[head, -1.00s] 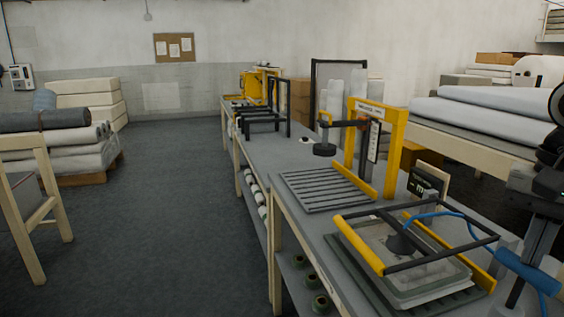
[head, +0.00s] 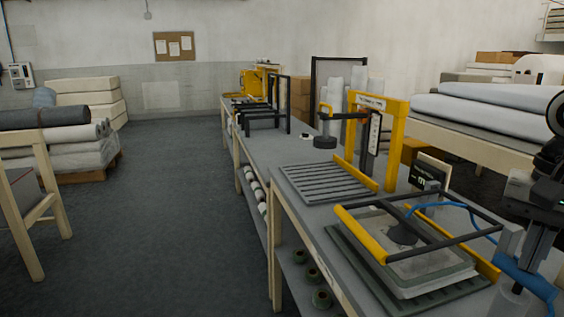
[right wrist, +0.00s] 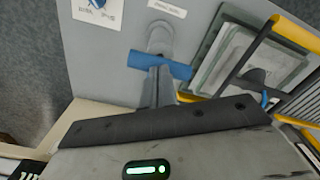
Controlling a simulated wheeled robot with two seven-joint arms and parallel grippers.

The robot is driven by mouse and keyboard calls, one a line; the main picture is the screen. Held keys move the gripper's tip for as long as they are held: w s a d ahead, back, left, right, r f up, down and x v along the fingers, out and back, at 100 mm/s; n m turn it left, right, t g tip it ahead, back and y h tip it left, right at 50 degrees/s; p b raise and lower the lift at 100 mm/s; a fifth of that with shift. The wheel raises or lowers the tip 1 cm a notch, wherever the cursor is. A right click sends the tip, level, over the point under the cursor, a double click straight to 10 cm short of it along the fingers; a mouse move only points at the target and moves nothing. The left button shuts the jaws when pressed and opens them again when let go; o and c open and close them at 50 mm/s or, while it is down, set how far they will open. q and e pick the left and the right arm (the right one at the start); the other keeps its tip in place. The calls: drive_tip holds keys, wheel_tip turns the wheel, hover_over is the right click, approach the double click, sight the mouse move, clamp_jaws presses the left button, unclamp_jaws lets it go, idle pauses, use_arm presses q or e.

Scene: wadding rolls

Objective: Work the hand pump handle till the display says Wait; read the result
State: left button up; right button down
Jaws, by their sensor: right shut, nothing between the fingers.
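The hand pump's blue handle (head: 525,281) is at the lower right of the head view, above a pale pump body (head: 510,302). In the right wrist view the blue handle (right wrist: 150,65) lies crosswise at the fingertips. My right gripper (head: 535,250) is shut and empty, its fingers reaching down to the handle; I cannot tell whether they touch it. In the wrist view its fingers (right wrist: 158,88) point at the handle's middle. A dark display (head: 430,173) stands behind the pump; its text is too small to read. My left gripper is not in view.
A slatted plate (head: 325,183) and yellow gantry (head: 397,140) stand further back. The open floor (head: 170,230) is left of the bench.

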drive_tip(key=shift+r+p, duration=1.85)
drive_tip(key=shift+r, duration=0.35)
drive_tip(key=shift+r+p, duration=0.5)
drive_tip(key=shift+r, duration=0.2)
drive_tip(key=shift+r, duration=0.15)
wheel_tip(320, 180, up, 6)
drive_tip(key=p, duration=0.5)
